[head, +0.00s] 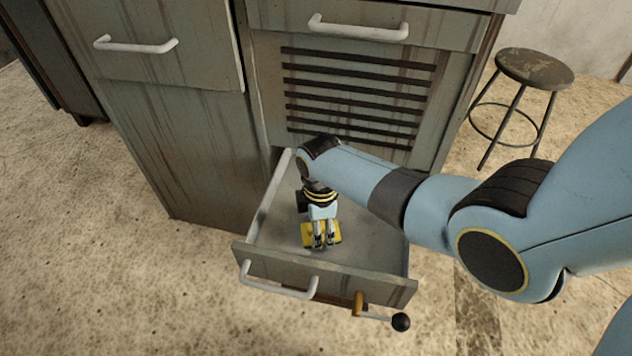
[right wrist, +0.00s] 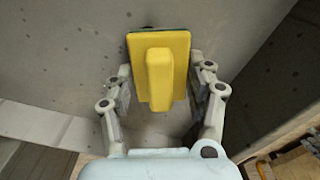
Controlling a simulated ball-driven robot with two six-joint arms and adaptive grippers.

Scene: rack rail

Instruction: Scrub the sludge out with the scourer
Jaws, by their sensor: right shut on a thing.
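The scourer (head: 307,237) is a yellow block with a raised grip, inside the open lower drawer (head: 272,211). My right gripper (head: 323,244) points down into the drawer and is shut on the scourer. In the right wrist view, the scourer (right wrist: 160,70) has a dark green edge, and its grip stands between the fingers of my right gripper (right wrist: 165,90). A small dark spot (right wrist: 148,27) shows on the drawer floor just beyond the scourer; I cannot tell whether it is sludge. The floor under the scourer is hidden. My left gripper is not in view.
The drawer has a white bar handle (head: 279,281) and a brass lever with a black knob (head: 400,322) on its front. The grey cabinet (head: 200,140) with a slatted panel rises behind it. A round stool (head: 534,68) stands back right. The floor to the left is clear.

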